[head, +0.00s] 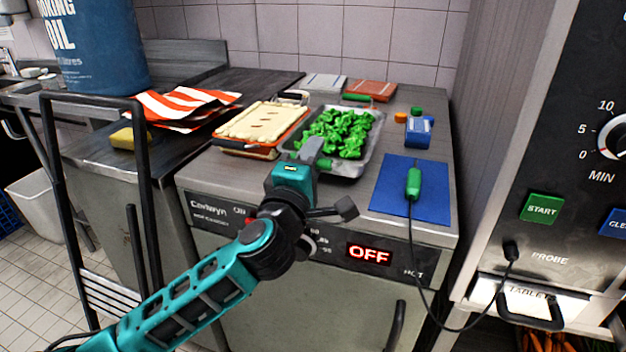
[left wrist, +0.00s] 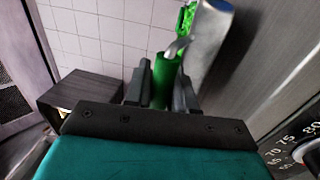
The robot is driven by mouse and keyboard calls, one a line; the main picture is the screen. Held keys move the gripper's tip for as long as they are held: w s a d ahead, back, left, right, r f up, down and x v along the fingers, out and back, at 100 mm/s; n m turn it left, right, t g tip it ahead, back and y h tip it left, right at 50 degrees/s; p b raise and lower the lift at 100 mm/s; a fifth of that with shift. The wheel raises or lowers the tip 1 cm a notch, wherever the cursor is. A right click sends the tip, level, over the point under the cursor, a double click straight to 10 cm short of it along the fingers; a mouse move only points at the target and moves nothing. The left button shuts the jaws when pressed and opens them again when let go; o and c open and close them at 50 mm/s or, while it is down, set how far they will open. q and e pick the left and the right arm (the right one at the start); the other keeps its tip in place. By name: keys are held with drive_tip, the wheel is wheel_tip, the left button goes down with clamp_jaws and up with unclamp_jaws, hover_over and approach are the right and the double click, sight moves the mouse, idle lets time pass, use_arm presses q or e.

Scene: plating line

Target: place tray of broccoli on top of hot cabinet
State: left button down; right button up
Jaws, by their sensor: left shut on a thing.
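The tray (head: 375,133) is grey metal, heaped with green broccoli (head: 340,132). It is at the top of the hot cabinet (head: 280,290), whose display reads OFF; I cannot tell whether it rests flat or is slightly raised. A green handle (head: 355,97) shows at its far end. My left gripper (head: 318,158) is at the tray's near end. In the left wrist view the left gripper (left wrist: 158,98) is shut around a green handle (left wrist: 165,75), with the tray's metal side (left wrist: 208,40) beyond. The near handle is mostly hidden by the gripper in the head view. My right gripper is not in view.
A pie-like tray (head: 265,122) stands left of the broccoli. A blue mat (head: 385,190) with a green corded probe (head: 413,184) lies right. A blue block (head: 418,131) and two flat packs (head: 371,90) sit behind. A striped cloth (head: 185,107) and oil drum (head: 100,50) are left.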

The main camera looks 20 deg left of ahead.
use_arm(q)
wheel_tip(320, 180, down, 3)
drive_tip(key=shift+r+b, duration=0.1)
drive_tip(key=shift+b, duration=0.4)
drive_tip(key=c, duration=1.3)
unclamp_jaws()
drive_tip(key=shift+f, duration=0.25)
drive_tip(key=shift+c, duration=0.2)
drive_tip(key=o, duration=0.4)
drive_tip(key=shift+r, duration=0.1)
drive_tip(key=shift+s, duration=0.1)
